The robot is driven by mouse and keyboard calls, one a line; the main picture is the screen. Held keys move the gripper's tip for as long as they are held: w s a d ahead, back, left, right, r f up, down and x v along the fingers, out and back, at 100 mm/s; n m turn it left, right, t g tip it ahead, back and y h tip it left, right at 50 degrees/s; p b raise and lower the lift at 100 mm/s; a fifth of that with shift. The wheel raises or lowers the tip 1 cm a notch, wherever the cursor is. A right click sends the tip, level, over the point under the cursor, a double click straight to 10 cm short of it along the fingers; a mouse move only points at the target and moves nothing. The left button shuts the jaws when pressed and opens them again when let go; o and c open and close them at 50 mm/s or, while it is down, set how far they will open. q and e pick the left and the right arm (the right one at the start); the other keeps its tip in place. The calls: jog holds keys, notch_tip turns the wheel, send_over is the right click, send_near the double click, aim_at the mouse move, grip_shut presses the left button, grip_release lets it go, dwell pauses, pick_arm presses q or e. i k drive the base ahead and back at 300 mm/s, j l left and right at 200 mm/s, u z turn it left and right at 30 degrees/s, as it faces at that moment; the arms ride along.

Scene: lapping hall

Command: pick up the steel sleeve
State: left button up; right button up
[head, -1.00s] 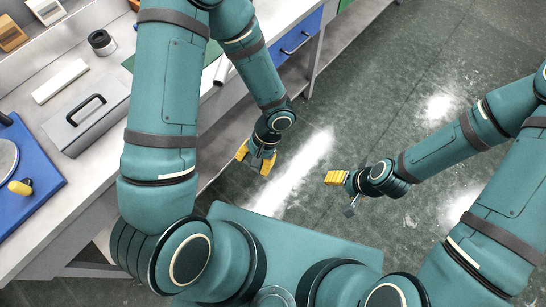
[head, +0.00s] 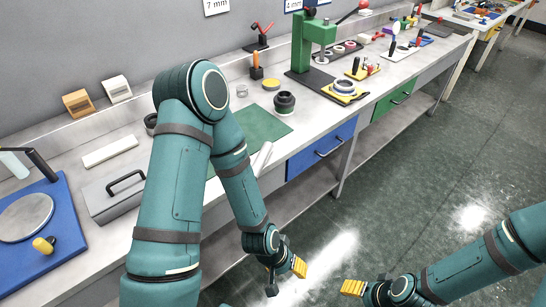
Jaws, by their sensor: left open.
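I cannot tell for certain which thing is the steel sleeve. A small grey, ring-like piece (head: 242,90) stands on the bench behind the green mat (head: 262,131). A dark, wider ringed part (head: 284,103) stands at the mat's back right. A dark ring (head: 151,120) stands at the left, partly hidden by my left arm. My left gripper (head: 286,268) is open and empty, with yellow pads, in front of the bench and below its top.
A blue board with a grey disc (head: 25,217), a grey box with a black handle (head: 114,198) and a white bar (head: 110,151) lie at the left. A green press (head: 302,50) stands behind. A white roll (head: 262,158) lies at the mat's front edge. The floor at right is open.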

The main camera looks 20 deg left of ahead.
aim_at(260, 162)
jog(key=u, duration=0.85)
